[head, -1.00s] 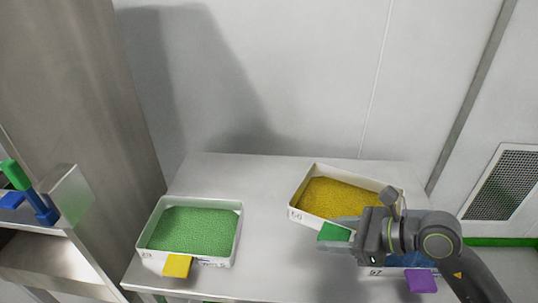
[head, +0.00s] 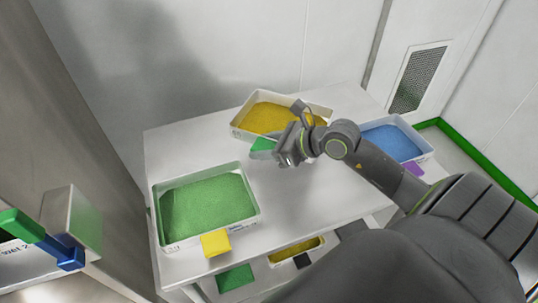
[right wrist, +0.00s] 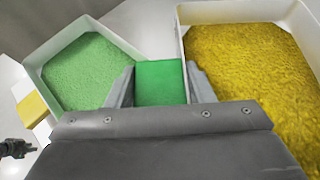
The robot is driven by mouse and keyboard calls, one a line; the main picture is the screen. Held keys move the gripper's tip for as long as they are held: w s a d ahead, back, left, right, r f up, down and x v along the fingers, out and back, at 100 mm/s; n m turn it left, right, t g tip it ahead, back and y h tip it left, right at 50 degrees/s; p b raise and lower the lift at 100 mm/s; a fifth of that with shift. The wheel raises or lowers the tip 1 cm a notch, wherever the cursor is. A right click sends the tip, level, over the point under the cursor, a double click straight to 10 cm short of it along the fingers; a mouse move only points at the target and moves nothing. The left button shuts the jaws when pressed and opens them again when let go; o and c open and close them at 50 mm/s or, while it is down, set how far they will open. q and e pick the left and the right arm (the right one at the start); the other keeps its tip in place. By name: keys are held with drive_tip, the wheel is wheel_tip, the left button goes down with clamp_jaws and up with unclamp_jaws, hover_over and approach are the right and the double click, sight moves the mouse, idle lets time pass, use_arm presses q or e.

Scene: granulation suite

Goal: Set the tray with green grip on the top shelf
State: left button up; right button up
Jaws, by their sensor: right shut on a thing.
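The tray with green grip (head: 239,131) is white, filled with yellow granules, and shows at the back of the light tabletop in the head view. My right gripper (head: 264,152) is shut on its green grip (head: 262,144). In the right wrist view the grip (right wrist: 160,82) sits between both fingers, with the yellow granules (right wrist: 245,65) beyond on the right. I cannot tell whether the tray rests on the tabletop or hangs just above it. A small dark part at the left edge of the right wrist view may be my left gripper; its jaws are unclear.
A tray of green granules (head: 255,207) with a yellow grip (head: 216,243) stands front left. A tray of blue granules (head: 424,147) with a purple grip stands right. Below is another yellow-filled tray (head: 318,244) with a black grip. A metal box (head: 72,218) stands far left.

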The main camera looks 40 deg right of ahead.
wheel_tip(320, 180, down, 3)
drive_tip(key=shift+s+d+f, duration=0.1)
drive_tip(key=shift+d+f, duration=0.05)
drive_tip(key=shift+f, duration=2.3)
drive_tip(key=shift+f+b, duration=0.1)
drive_tip(key=shift+b, duration=0.25)
drive_tip(key=o, duration=1.2)
